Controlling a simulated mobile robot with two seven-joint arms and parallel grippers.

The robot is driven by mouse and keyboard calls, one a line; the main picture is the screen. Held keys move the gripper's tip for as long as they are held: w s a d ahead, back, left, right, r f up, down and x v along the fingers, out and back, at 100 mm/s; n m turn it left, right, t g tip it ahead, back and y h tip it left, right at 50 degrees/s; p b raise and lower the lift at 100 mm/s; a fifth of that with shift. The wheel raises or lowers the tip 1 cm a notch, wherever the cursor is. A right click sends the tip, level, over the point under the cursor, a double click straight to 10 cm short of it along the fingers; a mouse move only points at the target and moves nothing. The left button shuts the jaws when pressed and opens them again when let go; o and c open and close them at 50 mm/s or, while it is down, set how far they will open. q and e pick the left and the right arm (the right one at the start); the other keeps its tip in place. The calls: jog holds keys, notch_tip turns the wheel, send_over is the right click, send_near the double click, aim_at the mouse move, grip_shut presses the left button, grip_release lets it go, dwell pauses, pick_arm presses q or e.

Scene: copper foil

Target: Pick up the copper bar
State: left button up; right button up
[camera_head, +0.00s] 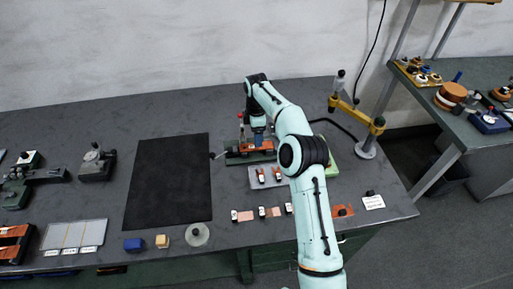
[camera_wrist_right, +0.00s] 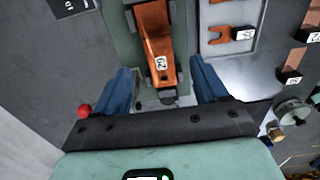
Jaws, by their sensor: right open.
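A long copper-coloured piece with a small numbered label (camera_wrist_right: 158,38), the likeliest copper bar, lies on a dark green fixture (camera_wrist_right: 125,25) in the right wrist view. In the head view the orange piece (camera_head: 265,143) sits on the fixture on the bench, partly hidden by my right arm. My right gripper (camera_wrist_right: 163,88) is open. Its two blue fingers stand either side of the piece's narrow near end, with gaps on both sides and no visible contact. In the head view the right gripper (camera_head: 258,135) is over the fixture. My left gripper is not in view.
A tray (camera_wrist_right: 212,52) with fork-shaped copper pieces lies beside the fixture. Small labelled plates (camera_head: 245,215) line the bench front. A red knob (camera_wrist_right: 84,110) is close to one finger. A black mat (camera_head: 170,180) lies left, and a yellow-armed stand (camera_head: 355,112) stands right.

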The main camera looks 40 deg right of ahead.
aim_at(267, 144)
notch_tip(267, 144, down, 5)
jog(key=shift+b, duration=0.6)
jog(key=shift+w, duration=0.1)
jog(key=shift+c, duration=1.3)
jog(key=c, duration=1)
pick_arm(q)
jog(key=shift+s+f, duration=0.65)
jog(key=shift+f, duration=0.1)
pick_arm(e)
jog(key=shift+r, duration=0.1)
jog(key=shift+c, duration=0.2)
